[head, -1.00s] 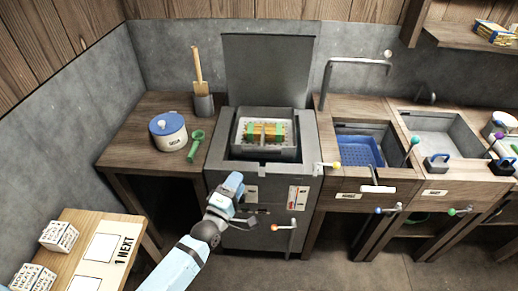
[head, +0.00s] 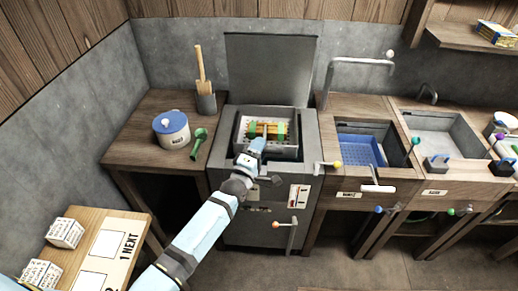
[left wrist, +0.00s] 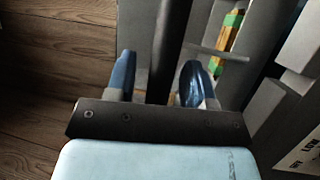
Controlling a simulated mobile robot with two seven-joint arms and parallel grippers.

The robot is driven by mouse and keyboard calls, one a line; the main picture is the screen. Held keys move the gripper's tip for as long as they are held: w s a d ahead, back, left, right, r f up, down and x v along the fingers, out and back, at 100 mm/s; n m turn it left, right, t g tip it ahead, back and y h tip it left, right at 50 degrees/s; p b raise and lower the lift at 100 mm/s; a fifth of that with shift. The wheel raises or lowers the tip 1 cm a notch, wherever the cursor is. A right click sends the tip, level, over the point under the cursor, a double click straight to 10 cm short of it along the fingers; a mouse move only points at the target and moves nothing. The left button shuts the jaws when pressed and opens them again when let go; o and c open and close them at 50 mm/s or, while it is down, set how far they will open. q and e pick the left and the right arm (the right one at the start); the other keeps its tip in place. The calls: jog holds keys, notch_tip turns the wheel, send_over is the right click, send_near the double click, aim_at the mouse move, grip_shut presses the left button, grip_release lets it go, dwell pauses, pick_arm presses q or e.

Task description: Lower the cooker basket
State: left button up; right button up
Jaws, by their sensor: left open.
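The grey cooker (head: 240,222) stands in the middle of the head view with its lid (head: 270,70) raised behind it. The metal cooker basket (head: 285,152) sits in the cooker's open top. A wooden mould with green bands (head: 268,130) lies in it, and also shows in the left wrist view (left wrist: 229,43). My left gripper (head: 261,146) is over the cooker's front edge, close to the basket's front. In the left wrist view its blue fingers (left wrist: 158,80) are apart, with a dark bar between them; I cannot tell whether they touch it. My right gripper is out of view.
A wooden table left of the cooker holds a blue-lidded pot (head: 171,128), a green scoop (head: 199,142) and a grey holder (head: 206,103). Right are a tap (head: 350,60) and a sink with a blue crate (head: 360,150). A lever with an orange knob (head: 293,223) sticks out from the cooker's front.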

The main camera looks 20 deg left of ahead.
pick_arm(q)
grip_shut()
jog(key=shift+s+f+b, duration=0.1)
jog(key=shift+f+b, duration=6.4)
jog(key=shift+f, duration=2.25)
grip_release()
jog(key=shift+f, duration=0.1)
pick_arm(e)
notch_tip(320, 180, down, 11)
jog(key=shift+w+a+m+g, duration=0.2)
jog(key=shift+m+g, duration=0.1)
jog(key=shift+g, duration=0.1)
